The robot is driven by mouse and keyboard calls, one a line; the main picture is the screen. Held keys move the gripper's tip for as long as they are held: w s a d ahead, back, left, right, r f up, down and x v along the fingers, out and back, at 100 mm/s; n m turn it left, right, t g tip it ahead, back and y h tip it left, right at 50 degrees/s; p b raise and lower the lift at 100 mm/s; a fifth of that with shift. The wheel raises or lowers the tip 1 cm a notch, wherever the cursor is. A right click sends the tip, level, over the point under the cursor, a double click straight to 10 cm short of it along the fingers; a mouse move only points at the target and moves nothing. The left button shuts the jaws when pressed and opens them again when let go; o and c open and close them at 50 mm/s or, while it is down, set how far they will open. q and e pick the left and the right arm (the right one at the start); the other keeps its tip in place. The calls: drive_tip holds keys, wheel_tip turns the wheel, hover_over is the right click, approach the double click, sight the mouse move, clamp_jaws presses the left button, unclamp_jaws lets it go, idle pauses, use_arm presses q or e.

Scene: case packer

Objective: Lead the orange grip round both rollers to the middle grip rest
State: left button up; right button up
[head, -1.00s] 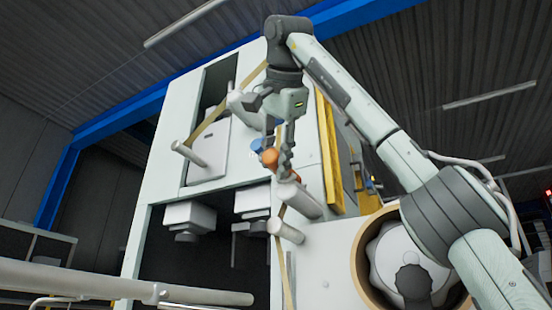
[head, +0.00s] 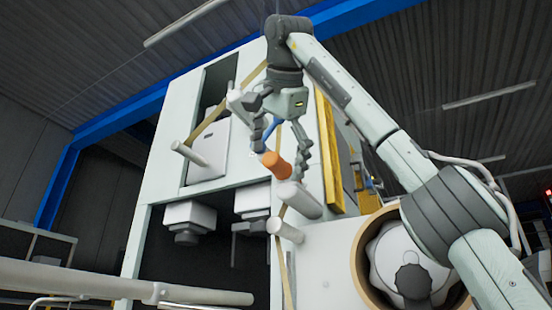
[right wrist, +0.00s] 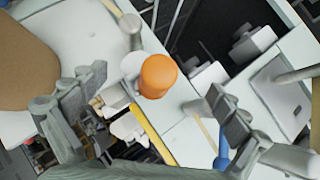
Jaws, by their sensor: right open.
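The orange grip (head: 276,164) sits just beyond a white roller (head: 298,199) at the front of the machine. My right gripper (head: 281,161) is open, with its fingers spread to either side of the grip and apart from it. In the right wrist view the grip (right wrist: 157,76) shows between the spread fingers. A second white roller (head: 287,231) stands below the first. A tan tape strip (head: 287,277) runs up past the lower roller. A blue part (head: 271,131) shows between my fingers. I cannot tell which part is the middle grip rest. My left gripper is out of view.
A tape roll (head: 364,262) with a white hub is at the lower right. Another white roller (head: 190,153) and a tan strip (head: 208,121) are at the upper left of the machine. Pale tubes (head: 80,279) cross the lower left. A yellow bar (head: 329,155) is at right.

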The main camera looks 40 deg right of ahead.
drive_tip(key=shift+a, duration=0.1)
idle(0.7)
drive_tip(key=s+a, duration=0.4)
drive_tip(key=a, duration=0.5)
drive_tip(key=shift+b, duration=0.45)
idle(0.5)
drive_tip(key=shift+w, duration=0.1)
idle(0.4)
